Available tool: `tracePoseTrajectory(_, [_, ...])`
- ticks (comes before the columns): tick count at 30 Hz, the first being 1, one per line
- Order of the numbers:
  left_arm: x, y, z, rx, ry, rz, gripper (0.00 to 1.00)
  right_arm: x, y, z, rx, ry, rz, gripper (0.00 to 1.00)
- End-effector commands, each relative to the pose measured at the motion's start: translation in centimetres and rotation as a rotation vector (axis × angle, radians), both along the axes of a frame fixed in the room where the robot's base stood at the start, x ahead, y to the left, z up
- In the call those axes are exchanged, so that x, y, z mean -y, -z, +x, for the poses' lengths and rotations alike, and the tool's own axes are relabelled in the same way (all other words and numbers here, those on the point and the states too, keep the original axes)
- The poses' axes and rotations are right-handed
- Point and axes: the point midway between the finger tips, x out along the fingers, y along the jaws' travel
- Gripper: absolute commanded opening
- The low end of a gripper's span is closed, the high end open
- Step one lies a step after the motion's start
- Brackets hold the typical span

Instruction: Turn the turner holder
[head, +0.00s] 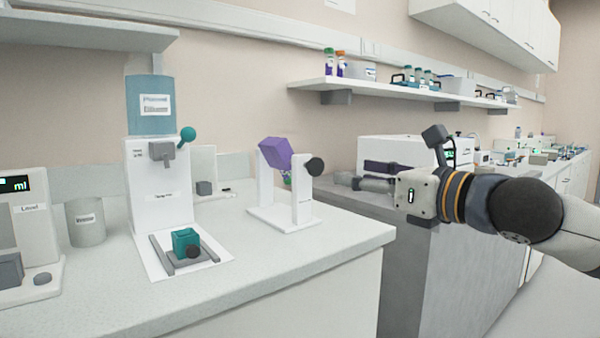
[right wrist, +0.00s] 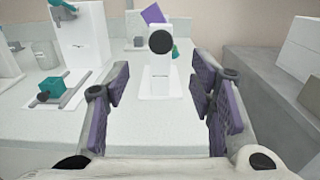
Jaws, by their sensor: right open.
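The turner holder is a white stand (head: 302,201) with two posts, a tilted purple block (head: 276,152) between them and a round black knob (head: 314,166) on its right side. In the right wrist view the knob (right wrist: 160,41) faces me at the top middle, with the purple block (right wrist: 153,14) partly hidden behind it. My right gripper (head: 360,178) is to the right of the knob, apart from it. Its purple-padded fingers (right wrist: 160,88) are spread wide and empty, with the knob beyond them. My left gripper is not in view.
A white dispenser (head: 158,190) with a teal tank and lever stands left of the holder. A teal cube (head: 185,241) with a dark knob sits at its foot. A grey cup (head: 86,222) is further left. The counter front (head: 300,255) is clear.

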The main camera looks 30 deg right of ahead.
Motion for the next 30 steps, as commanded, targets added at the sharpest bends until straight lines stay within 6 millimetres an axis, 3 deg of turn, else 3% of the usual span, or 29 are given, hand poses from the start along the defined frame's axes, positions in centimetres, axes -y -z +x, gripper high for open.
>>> tracePoseTrajectory(6, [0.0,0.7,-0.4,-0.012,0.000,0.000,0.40,-0.6,0.3,5.8,-0.005,-0.003,-0.002,0.50])
tracePoseTrajectory(10, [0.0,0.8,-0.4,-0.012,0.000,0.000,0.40,-0.8,0.2,8.1,-0.003,-0.003,-0.001,0.50])
tracePoseTrajectory(15, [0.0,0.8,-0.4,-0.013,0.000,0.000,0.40,-0.8,0.1,9.4,-0.001,-0.002,-0.002,0.50])
tracePoseTrajectory(22, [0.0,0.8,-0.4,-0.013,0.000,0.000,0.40,-0.8,0.1,9.5,0.000,-0.002,-0.002,0.50])
tracePoseTrajectory(28, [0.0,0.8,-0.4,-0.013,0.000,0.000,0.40,-0.8,0.1,9.5,0.000,-0.002,-0.002,0.05])
tracePoseTrajectory(30, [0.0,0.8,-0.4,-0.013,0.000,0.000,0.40,-0.8,0.1,9.5,0.000,-0.002,-0.002,0.03])
